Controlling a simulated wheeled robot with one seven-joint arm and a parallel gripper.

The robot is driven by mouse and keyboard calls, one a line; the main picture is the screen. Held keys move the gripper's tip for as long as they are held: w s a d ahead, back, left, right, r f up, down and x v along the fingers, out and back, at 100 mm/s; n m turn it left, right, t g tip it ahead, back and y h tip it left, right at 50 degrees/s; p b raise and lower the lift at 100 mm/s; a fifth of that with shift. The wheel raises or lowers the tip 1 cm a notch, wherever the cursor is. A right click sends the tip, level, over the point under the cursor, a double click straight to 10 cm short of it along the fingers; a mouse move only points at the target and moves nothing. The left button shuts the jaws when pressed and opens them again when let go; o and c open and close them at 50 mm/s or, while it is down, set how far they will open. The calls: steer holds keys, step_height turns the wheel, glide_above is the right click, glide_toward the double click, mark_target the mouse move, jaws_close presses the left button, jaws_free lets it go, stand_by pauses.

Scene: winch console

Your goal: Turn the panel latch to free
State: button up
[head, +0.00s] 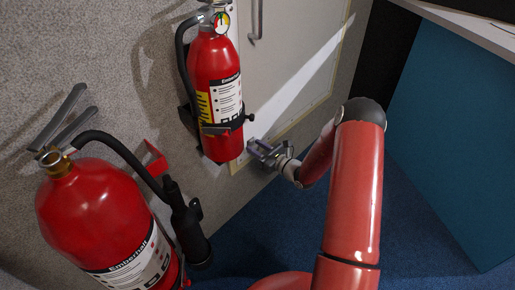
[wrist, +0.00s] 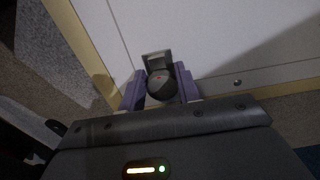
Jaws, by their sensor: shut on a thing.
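In the head view my gripper (head: 264,150) is at the panel's lower left corner, and the fingers and wrist hide the latch there. The pale panel (head: 285,70) is flush in its cream frame.
A red fire extinguisher (head: 213,65) hangs on the wall just left of my gripper. A larger one (head: 95,215) stands nearer at lower left. A teal cabinet (head: 455,130) is at right. Blue carpet (head: 420,245) is open between.

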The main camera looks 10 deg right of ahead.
steer(key=shift+m, duration=0.3)
steer(key=m, duration=0.1)
steer(key=m+p, duration=0.2)
steer(key=m, duration=0.1)
steer(key=shift+w+d+r, duration=0.1)
steer(key=shift+w+d, duration=0.05)
steer(key=shift+d, duration=0.1)
steer(key=m+p, duration=0.1)
steer(key=m, duration=0.1)
steer(key=m+p, duration=0.1)
steer(key=m, duration=0.1)
steer(key=shift+w+d+m, duration=0.15)
steer(key=shift+m, duration=0.25)
steer(key=shift+w+d+f+m+p, duration=0.1)
steer(key=shift+f+m+p, duration=0.3)
steer(key=shift+m, duration=1)
steer(key=shift+s+f+m+p, duration=0.1)
steer(key=shift+m+p, duration=0.45)
steer(key=shift+m, duration=0.85)
steer(key=shift+w+d+f+m+p, duration=0.15)
steer(key=shift+m+p, duration=0.35)
steer(key=shift+m, duration=0.9)
steer(key=shift+a+f, duration=0.1)
steer(key=o, duration=1)
